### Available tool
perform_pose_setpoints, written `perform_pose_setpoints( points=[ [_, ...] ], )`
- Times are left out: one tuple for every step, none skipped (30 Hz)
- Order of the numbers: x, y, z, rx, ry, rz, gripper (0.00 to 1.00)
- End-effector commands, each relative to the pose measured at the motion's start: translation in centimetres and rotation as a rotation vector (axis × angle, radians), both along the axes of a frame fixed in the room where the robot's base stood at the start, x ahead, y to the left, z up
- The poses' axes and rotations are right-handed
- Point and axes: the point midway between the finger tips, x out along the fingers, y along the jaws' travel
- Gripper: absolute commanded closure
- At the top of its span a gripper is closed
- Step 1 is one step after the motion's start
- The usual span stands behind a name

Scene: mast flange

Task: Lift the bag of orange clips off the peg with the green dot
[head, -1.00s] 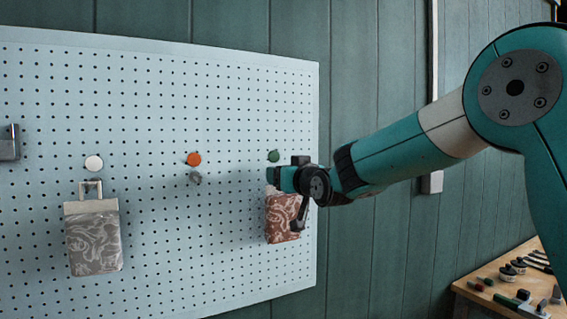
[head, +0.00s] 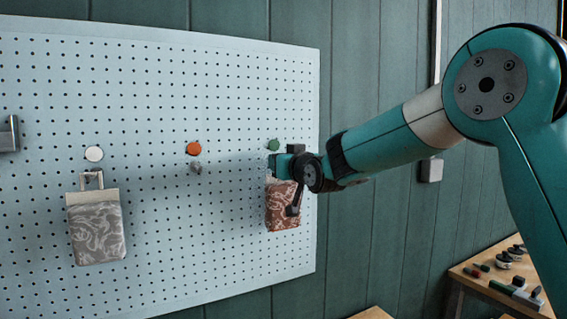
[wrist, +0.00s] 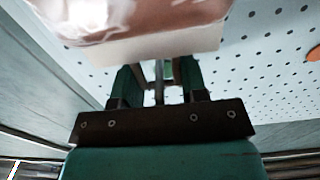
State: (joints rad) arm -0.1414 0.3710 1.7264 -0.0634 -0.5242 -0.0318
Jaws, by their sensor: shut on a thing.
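The bag with a reddish-brown and white pattern (head: 283,208) hangs at the right end of the pegboard, below the green dot (head: 273,145). In the wrist view the bag (wrist: 130,22) fills the top, with its pale header strip close to the fingers. My gripper (head: 278,166) is at the bag's top, just below the green dot, and is shut on its hanger. The fingers (wrist: 160,78) also show in the wrist view. The peg and most of the hanger are hidden behind my gripper in the head view, so I cannot tell whether the hanger still touches the peg.
A grey-patterned bag (head: 96,232) hangs under the white dot (head: 94,154). The orange dot (head: 194,148) has a bare peg (head: 196,167) below it. The pegboard (head: 170,100) ends just right of my gripper. A bench with tools (head: 500,275) stands at lower right.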

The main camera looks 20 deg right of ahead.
Motion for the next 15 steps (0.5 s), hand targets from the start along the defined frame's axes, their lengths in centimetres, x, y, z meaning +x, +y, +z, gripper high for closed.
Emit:
perform_pose_setpoints(
  points=[
    [0.0,0.0,0.3,0.000,-0.002,0.000,0.86],
    [0.0,0.0,0.4,0.001,-0.003,0.000,0.86],
    [0.0,0.0,0.6,0.001,-0.003,0.000,0.86],
    [0.0,0.0,0.7,0.001,-0.003,0.000,0.86],
    [0.0,0.0,0.9,0.001,-0.004,0.000,0.86],
    [0.0,0.0,1.1,0.001,-0.004,0.000,0.86],
    [0.0,0.0,1.2,0.001,-0.004,0.000,0.86],
    [0.0,0.0,1.3,0.001,-0.004,0.000,0.86],
    [0.0,0.0,1.5,0.001,-0.004,0.000,0.86],
    [0.0,0.0,1.5,0.001,-0.003,0.000,0.86],
    [0.0,0.0,1.6,0.001,-0.003,0.000,0.86],
    [0.0,0.0,1.6,0.001,-0.003,0.000,0.86],
    [-0.1,0.0,1.6,0.001,-0.003,0.000,0.86],
    [-0.1,0.0,1.6,0.001,-0.003,0.000,0.86],
    [-0.2,0.0,1.5,0.001,-0.003,0.000,0.86]
  ],
)
